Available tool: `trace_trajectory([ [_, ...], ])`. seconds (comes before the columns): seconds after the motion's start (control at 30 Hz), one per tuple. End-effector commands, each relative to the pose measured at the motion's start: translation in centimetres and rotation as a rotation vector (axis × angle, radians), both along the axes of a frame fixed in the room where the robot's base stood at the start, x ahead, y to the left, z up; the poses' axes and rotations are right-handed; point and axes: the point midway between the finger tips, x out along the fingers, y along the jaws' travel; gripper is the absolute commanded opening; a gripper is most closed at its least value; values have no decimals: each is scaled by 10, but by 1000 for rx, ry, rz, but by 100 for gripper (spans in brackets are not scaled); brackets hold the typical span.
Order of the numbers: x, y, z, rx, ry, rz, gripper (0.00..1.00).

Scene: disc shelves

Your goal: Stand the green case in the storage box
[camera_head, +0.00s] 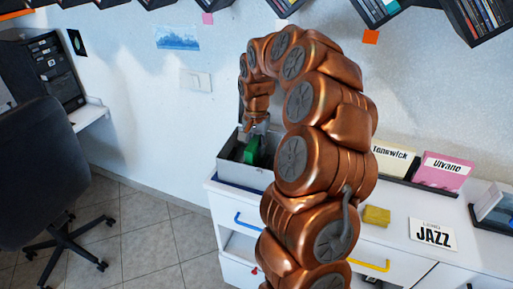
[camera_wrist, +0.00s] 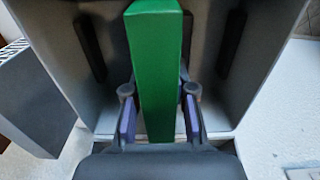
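The green case (camera_head: 253,150) is in the grey storage box (camera_head: 241,174) on the white cabinet, partly hidden by my arm and gripper in the head view. In the wrist view the green case (camera_wrist: 156,70) stands on its edge inside the box (camera_wrist: 262,85), between its side walls. My gripper (camera_wrist: 160,118) has one finger on each side of the case, with narrow gaps showing between the pads and the case. It looks open around the case. The case's lower end is hidden in the head view.
To the right on the cabinet are a yellow block (camera_head: 376,216), a JAZZ card (camera_head: 432,234), and cream (camera_head: 395,159) and pink (camera_head: 444,171) cases in a dark holder. Disc shelves (camera_head: 478,18) hang above. An office chair (camera_head: 45,175) stands left, with clear floor between.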

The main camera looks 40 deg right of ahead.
Motion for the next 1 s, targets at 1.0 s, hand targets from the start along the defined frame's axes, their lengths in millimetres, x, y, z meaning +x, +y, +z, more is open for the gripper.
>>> trace_trajectory([
  [1.0, 2, -1, 62, -2, -5, -2, 49],
])
